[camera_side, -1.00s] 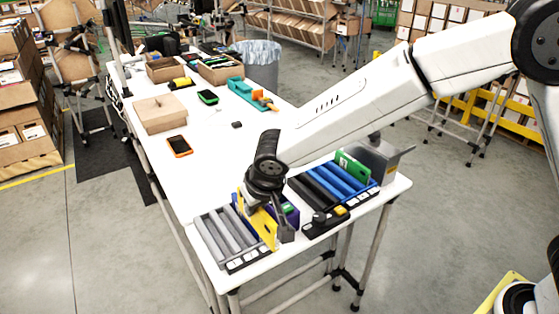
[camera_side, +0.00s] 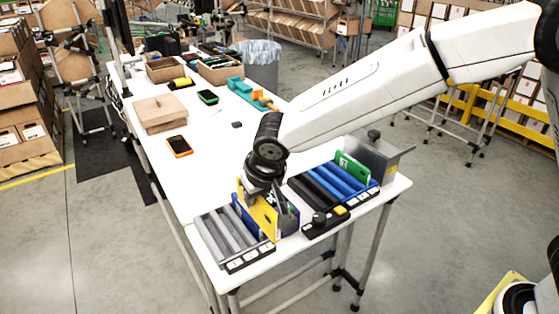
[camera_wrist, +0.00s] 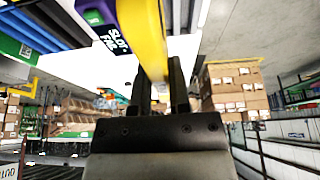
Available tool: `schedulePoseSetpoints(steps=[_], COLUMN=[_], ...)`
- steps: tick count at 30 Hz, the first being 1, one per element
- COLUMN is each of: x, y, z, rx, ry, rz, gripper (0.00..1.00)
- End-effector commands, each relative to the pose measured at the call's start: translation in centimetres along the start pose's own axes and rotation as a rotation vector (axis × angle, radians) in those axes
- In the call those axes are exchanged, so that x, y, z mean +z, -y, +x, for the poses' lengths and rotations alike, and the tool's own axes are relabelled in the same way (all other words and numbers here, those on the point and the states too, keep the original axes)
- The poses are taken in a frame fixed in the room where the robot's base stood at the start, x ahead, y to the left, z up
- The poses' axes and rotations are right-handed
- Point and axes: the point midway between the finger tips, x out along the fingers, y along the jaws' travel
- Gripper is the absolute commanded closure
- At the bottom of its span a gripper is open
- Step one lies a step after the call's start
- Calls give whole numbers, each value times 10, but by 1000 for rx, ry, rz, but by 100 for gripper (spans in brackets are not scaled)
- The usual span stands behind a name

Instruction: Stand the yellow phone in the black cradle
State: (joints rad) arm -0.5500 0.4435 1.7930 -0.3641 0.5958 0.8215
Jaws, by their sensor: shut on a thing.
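My gripper (camera_side: 272,196) is shut on a flat yellow carton-like slab (camera_side: 262,216), held upright above the front racks; it also shows blurred between the jaws in the wrist view (camera_wrist: 144,35). A rack with black and blue rails (camera_side: 322,189) stands right of my gripper. A purple slab with white lettering (camera_wrist: 112,35) is close beside the yellow slab.
A grey railed rack (camera_side: 226,238) stands front left. A green slab (camera_side: 352,167) stands on the black-and-blue rack. An orange-framed phone (camera_side: 179,146), a green-framed phone (camera_side: 208,97), a teal tray (camera_side: 248,92) and a cardboard box (camera_side: 160,113) lie farther back. The middle table is mostly clear.

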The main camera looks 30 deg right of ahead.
Motion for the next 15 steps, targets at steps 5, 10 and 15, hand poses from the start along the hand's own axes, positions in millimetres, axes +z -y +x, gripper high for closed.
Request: schedulePoseSetpoints(steps=[5, 10, 15], x=[-13, -31, -55], y=[-3, -28, -64], z=[-22, -12, -2], rx=[0, 5, 8], ry=[-1, 9, 17], rz=[3, 7, 10], gripper=[100, 100, 100])
